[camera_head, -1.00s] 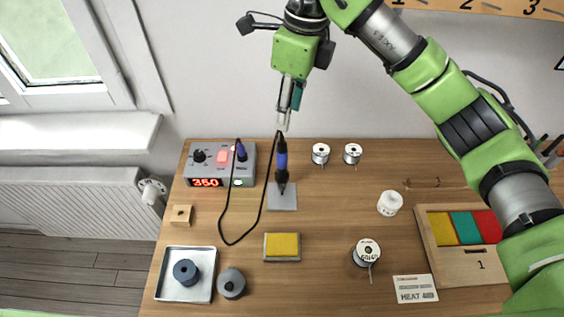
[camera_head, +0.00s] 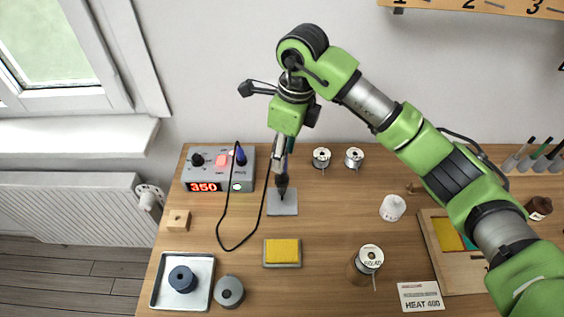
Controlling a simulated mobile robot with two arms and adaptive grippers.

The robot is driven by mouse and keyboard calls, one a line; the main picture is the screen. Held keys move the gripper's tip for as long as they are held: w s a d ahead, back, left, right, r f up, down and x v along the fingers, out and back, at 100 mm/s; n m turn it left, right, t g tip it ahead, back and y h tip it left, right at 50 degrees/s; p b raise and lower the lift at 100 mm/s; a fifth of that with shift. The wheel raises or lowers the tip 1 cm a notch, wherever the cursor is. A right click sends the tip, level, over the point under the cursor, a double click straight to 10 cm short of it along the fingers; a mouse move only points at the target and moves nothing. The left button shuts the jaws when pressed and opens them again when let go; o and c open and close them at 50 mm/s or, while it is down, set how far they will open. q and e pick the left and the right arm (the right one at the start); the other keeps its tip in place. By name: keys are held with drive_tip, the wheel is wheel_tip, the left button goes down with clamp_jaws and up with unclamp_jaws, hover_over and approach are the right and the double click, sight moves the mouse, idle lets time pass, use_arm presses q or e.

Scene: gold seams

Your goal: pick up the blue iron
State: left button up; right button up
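The blue iron (camera_head: 283,184) stands upright on a grey square pad (camera_head: 283,205) near the back of the wooden table. Its dark lower part shows, while its blue handle is mostly hidden by my gripper. My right gripper (camera_head: 279,167), on the green arm from the right, points down at the handle. Its fingers overlap the handle in the picture; whether they are closed on it is too small to tell. A black cord loops beside the iron on the left. My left gripper is not in view.
A control box (camera_head: 217,168) showing 350 stands left of the iron. A yellow sponge (camera_head: 282,252) lies in front, and two small spools (camera_head: 321,158) stand to the right.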

sight(282, 176)
drive_tip(key=shift+a+f+p, duration=0.2)
drive_tip(key=shift+f+p, duration=0.4)
drive_tip(key=f, duration=0.1)
drive_tip(key=f+p, duration=0.1)
drive_tip(key=f, duration=0.1)
drive_tip(key=shift+a+f, duration=0.15)
drive_tip(key=shift+a, duration=0.1)
drive_tip(key=shift+w+f, duration=0.1)
drive_tip(key=shift+f, duration=0.25)
clamp_jaws()
